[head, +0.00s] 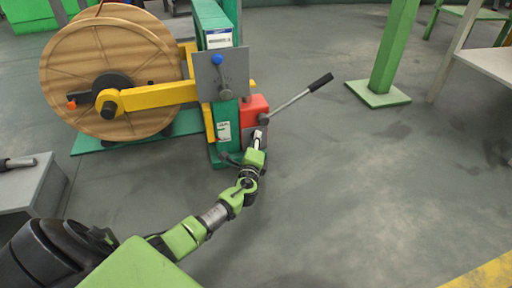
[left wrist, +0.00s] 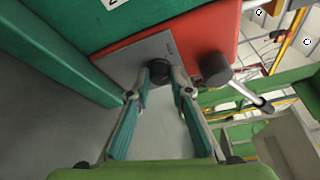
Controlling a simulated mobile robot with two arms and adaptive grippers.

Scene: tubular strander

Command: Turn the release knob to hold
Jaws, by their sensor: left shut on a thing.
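The release knob (left wrist: 159,70) is a small black round knob on a grey plate (left wrist: 127,58) on the face of a red box (left wrist: 200,32). The red box also shows in the head view (head: 254,106), low on the green post. My left gripper (head: 257,142) reaches the front of this box. In the left wrist view my left gripper (left wrist: 161,78) has its two fingertips on either side of the knob, closed on it. The knob's pointer and most of the plate's marking cannot be read. My right gripper is not in view.
A lever (head: 297,98) with a black grip sticks out right of the red box; its dark hub (left wrist: 215,69) is close to my right-hand finger. A wooden reel (head: 150,60) with a yellow arm (head: 160,95) stands left. A green column (head: 394,48) stands right. Floor between is clear.

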